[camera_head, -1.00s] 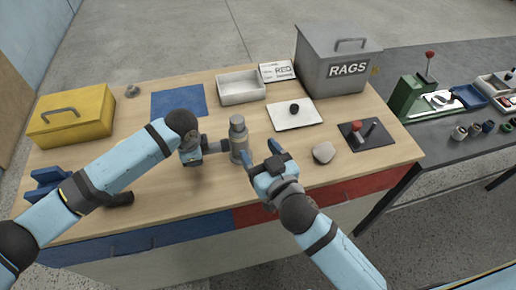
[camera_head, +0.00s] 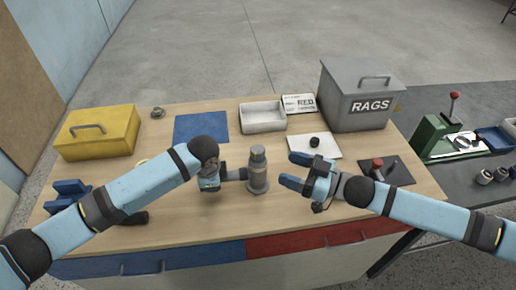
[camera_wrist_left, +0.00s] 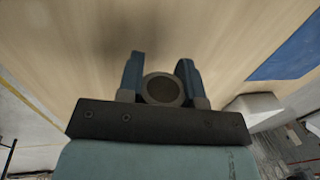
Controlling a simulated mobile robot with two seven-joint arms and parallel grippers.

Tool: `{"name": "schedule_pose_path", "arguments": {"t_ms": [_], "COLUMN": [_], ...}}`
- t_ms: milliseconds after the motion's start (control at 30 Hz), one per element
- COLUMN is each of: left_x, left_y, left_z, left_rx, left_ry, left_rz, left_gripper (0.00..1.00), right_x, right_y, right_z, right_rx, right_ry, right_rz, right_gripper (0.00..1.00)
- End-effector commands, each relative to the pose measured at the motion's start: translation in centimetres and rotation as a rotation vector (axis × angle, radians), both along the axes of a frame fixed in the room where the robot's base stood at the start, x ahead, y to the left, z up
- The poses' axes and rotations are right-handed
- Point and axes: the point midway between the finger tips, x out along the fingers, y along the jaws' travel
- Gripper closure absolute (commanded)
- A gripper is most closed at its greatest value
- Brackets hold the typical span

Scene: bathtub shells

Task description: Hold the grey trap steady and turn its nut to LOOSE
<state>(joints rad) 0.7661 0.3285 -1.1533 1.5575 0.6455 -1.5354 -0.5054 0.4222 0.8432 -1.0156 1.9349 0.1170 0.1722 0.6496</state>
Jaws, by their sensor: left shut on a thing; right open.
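The grey trap (camera_head: 258,176) stands upright on the wooden table, with a narrower top and a wider body. A grey side piece reaches from it to the left. My left gripper (camera_head: 228,175) is at that side, shut on a grey part of the trap. In the left wrist view a round grey end (camera_wrist_left: 163,89) sits between its two blue fingers. My right gripper (camera_head: 294,171) is open and empty just right of the trap, its fingers pointing left, apart from it. No LOOSE mark on the nut is readable.
A blue mat (camera_head: 201,128), a light tray (camera_head: 263,117) and a white board (camera_head: 314,146) lie behind. A yellow box (camera_head: 98,133) stands left, the RAGS bin (camera_head: 361,96) back right. A dark plate with a red-knobbed lever (camera_head: 377,168) is right, behind my right arm.

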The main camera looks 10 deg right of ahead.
Motion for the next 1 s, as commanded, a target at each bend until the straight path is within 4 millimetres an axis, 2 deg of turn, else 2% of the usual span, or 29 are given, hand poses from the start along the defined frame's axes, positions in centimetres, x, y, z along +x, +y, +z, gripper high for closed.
{"name": "schedule_pose_path", "arguments": {"t_ms": [33, 100, 267, 367, 700, 900, 1000], "left_x": [0.0, 0.0, 0.0, 0.0, 0.0, 0.0, 0.0], "left_y": [0.0, 0.0, 0.0, 0.0, 0.0, 0.0, 0.0], "left_z": [0.0, 0.0, 0.0, 0.0, 0.0, 0.0, 0.0], "left_rx": [-0.001, -0.001, -0.001, -0.001, -0.001, -0.001, -0.001], "left_ry": [-0.001, 0.000, 0.000, 0.000, 0.000, 0.000, -0.001], "left_rz": [0.000, 0.000, 0.000, 0.000, 0.000, 0.000, 0.000], "left_gripper": [0.95, 0.95, 0.95, 0.95, 0.95, 0.95, 0.95], "right_x": [0.5, 0.8, 1.4, 2.0, 5.4, 6.8, 7.0], "right_y": [-1.1, -2.1, -2.4, -1.3, 4.6, 6.8, 7.3], "right_z": [0.1, 0.2, 0.4, 0.5, 0.5, 0.4, 0.4], "right_rx": [-0.006, -0.004, 0.001, 0.003, 0.002, 0.001, 0.000], "right_ry": [0.005, 0.013, 0.021, 0.020, 0.020, 0.021, 0.021], "right_rz": [0.002, 0.004, 0.006, 0.006, 0.007, 0.005, 0.005], "right_gripper": [0.35, 0.35, 0.35, 0.35, 0.35, 0.35, 0.35]}}
